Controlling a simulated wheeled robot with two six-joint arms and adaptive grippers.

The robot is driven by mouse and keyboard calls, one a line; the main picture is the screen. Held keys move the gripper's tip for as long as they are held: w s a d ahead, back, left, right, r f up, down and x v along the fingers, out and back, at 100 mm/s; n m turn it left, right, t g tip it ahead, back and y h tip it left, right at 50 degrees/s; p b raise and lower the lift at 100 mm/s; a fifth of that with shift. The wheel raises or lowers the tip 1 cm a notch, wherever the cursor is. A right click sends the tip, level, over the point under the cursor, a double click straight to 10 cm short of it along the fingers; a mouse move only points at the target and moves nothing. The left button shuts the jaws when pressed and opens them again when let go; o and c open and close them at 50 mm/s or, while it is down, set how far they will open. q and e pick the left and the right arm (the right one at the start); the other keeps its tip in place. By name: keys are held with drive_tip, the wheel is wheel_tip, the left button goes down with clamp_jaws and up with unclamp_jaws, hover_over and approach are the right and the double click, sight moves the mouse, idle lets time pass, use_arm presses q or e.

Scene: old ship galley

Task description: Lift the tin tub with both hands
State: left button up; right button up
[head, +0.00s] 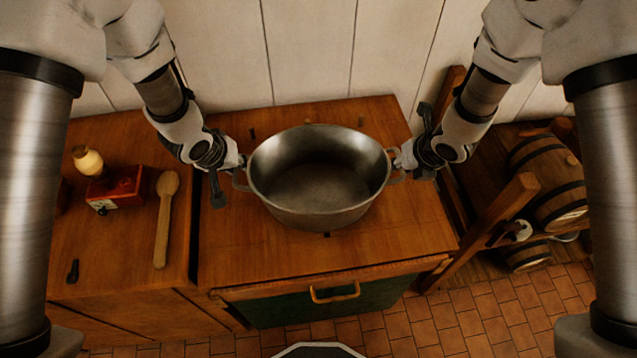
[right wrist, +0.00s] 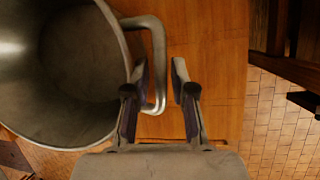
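The tin tub (head: 318,215) is a grey, round, empty metal vessel with a handle on each side. It appears upright on the wooden cabinet top. My left gripper (head: 240,164) is at its left handle (head: 240,182); its fingers are too small to tell open from shut. My right gripper (head: 399,160) is at the right handle (head: 396,177). In the right wrist view, my right gripper (right wrist: 160,75) is open, with the handle bar (right wrist: 159,60) between its two fingers and a gap to the right finger. The tub wall (right wrist: 105,75) lies just left of the fingers.
On the left counter are a wooden spoon (head: 165,220), a red box (head: 122,188) and a small dark object (head: 73,271). Barrels (head: 548,182) lie in a wooden rack at right. A plank wall (head: 310,50) stands behind. The cabinet top (head: 250,250) is bare before the tub.

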use_arm(q)
drive_tip(key=shift+c, duration=0.3)
use_arm(e)
drive_tip(key=shift+c, duration=0.4)
use_arm(q)
clamp_jaws()
use_arm(e)
drive_tip(key=shift+d, duration=0.1)
clamp_jaws()
use_arm(q)
drive_tip(key=shift+r, duration=0.15)
use_arm(e)
drive_tip(key=shift+r, duration=0.15)
